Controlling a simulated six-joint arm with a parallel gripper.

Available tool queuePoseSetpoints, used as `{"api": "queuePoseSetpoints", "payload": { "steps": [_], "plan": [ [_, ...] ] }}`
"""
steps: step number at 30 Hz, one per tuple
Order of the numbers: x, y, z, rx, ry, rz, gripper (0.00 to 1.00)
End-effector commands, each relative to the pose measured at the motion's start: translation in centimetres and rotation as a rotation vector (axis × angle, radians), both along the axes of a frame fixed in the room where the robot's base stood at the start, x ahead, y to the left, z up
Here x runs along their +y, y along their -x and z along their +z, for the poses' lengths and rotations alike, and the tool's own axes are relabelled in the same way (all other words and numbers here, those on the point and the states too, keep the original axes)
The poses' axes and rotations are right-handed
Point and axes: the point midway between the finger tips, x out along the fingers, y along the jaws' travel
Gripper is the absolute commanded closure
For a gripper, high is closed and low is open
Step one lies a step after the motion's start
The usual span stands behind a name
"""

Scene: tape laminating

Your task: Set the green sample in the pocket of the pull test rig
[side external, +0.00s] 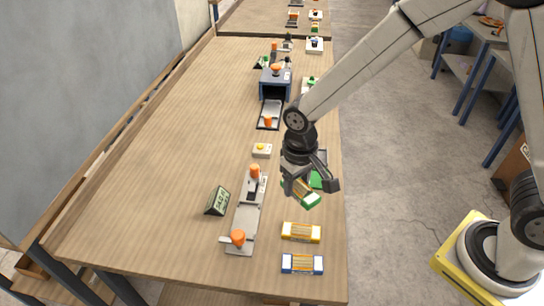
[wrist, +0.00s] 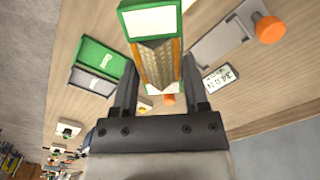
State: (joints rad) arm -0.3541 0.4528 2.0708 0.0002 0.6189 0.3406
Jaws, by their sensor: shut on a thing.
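The green sample, a block with green ends, white labels and a ribbed tan middle, is between the fingers of my gripper (side external: 309,187). In the side view the green sample (side external: 310,200) hangs tilted, apparently above the table, partly hidden by the fingers. In the wrist view the green sample (wrist: 155,62) stands out between both fingers. A long grey fixture with orange knobs, apparently the pull test rig (side external: 247,214), lies to the left of my gripper. Part of the rig (wrist: 225,38) shows at upper right in the wrist view. I cannot make out its pocket clearly.
A yellow sample (side external: 301,233) and a blue sample (side external: 302,264) lie near the table's front right. A small display (side external: 217,201) stands left of the rig. A button box (side external: 262,151) and a blue-grey machine (side external: 275,83) are farther back. A green tray (wrist: 98,60) is beside my gripper.

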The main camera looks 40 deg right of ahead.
Motion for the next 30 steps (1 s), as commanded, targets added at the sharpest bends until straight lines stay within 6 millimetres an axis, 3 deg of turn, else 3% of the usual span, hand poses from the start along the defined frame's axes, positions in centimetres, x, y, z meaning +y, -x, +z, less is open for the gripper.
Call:
{"api": "queuePoseSetpoints", "payload": {
  "steps": [18,30],
  "plan": [
    [6.6,-6.2,-2.9,0.002,0.002,-0.596,1.00],
    [8.7,-7.7,-3.9,0.001,0.001,-0.793,1.00]
  ]
}}
